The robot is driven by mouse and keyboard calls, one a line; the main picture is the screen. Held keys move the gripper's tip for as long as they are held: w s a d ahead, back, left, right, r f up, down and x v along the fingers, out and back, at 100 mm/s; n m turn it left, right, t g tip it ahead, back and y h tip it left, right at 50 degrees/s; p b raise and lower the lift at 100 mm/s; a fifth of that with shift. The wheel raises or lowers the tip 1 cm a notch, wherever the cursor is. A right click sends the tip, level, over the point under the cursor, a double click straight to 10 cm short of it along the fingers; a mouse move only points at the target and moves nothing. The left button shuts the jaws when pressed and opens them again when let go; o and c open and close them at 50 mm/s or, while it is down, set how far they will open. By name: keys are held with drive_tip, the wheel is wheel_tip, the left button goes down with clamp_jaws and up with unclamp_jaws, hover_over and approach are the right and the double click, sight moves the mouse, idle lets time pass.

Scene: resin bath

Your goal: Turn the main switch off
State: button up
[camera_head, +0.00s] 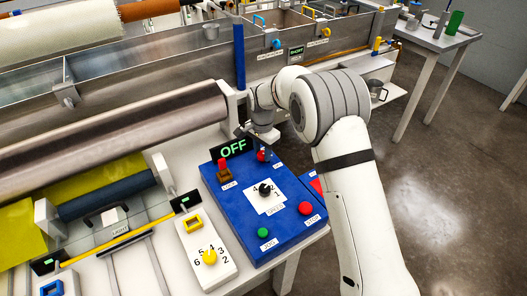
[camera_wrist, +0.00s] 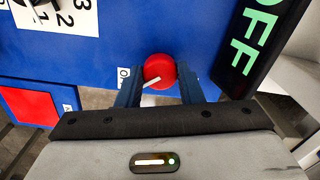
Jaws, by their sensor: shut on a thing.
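The main switch (camera_wrist: 158,68) is a round red knob with a white pointer mark, on the blue control panel (camera_head: 237,213). In the wrist view the mark points to the lower left, toward a label partly hidden by a finger. My gripper (camera_wrist: 160,82) is shut on the knob, one finger on each side. In the head view my gripper (camera_head: 263,152) covers most of the switch at the panel's far edge. A black display (camera_head: 232,148) beside it reads OFF in green; it also shows in the wrist view (camera_wrist: 262,30).
The panel also bears a black dial (camera_head: 265,189), a red button (camera_head: 305,208), a green button (camera_head: 263,232) and a red-topped lever (camera_head: 224,168). A white box with a yellow knob (camera_head: 209,257) stands to the left. A long metal roller (camera_head: 110,125) lies behind.

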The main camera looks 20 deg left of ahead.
sight(262, 154)
drive_tip(key=o, duration=1)
drive_tip(key=shift+c, duration=0.2)
drive_tip(key=shift+r, duration=0.1)
wheel_tip(262, 154, up, 8)
drive_tip(key=shift+f, duration=0.15)
